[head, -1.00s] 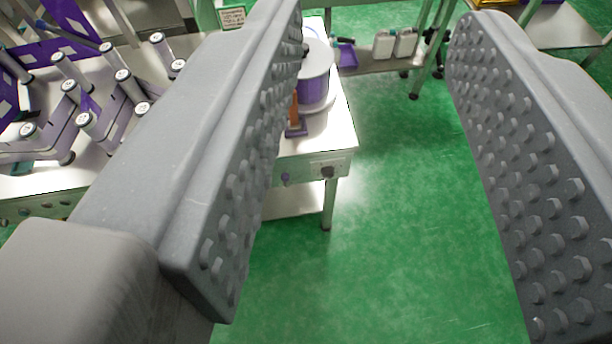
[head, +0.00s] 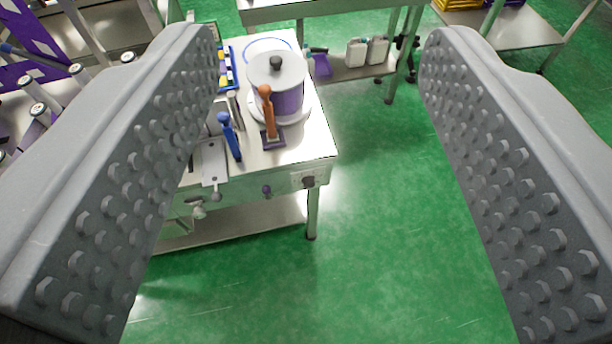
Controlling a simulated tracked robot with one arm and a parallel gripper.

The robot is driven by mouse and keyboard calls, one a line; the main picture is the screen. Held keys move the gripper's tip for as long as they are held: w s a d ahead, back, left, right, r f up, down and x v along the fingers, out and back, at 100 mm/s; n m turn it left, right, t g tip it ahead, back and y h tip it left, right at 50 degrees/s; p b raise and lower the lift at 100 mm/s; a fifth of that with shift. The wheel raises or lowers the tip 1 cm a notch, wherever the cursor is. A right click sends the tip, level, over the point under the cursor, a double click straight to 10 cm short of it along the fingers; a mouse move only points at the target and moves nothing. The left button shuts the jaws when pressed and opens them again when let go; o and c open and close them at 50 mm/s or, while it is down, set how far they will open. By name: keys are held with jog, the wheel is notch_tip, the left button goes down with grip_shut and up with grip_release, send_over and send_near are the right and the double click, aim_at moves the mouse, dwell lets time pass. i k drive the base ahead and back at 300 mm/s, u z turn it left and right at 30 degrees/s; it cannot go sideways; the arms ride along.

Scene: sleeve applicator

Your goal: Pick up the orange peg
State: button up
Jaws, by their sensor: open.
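The orange peg (head: 268,112) stands upright, leaning slightly, on a small dark purple base (head: 273,142) on the white table (head: 310,145). It is just in front of a white and purple drum with a black knob (head: 289,100). My gripper (head: 322,45) is open and empty, its two studded grey jaws wide apart. In the picture the peg shows between the jaws, nearer the left one. The peg looks well beyond the jaws, and nothing touches it.
A blue peg (head: 230,136) stands left of the orange one, beside a grey metal plate (head: 214,162). Knobs and a socket (head: 309,180) are on the table's front. Green floor (head: 400,230) is clear on the right.

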aim_at(264, 90)
jog(key=u, duration=0.7)
jog(key=i, duration=1.25)
jog(key=z, duration=0.2)
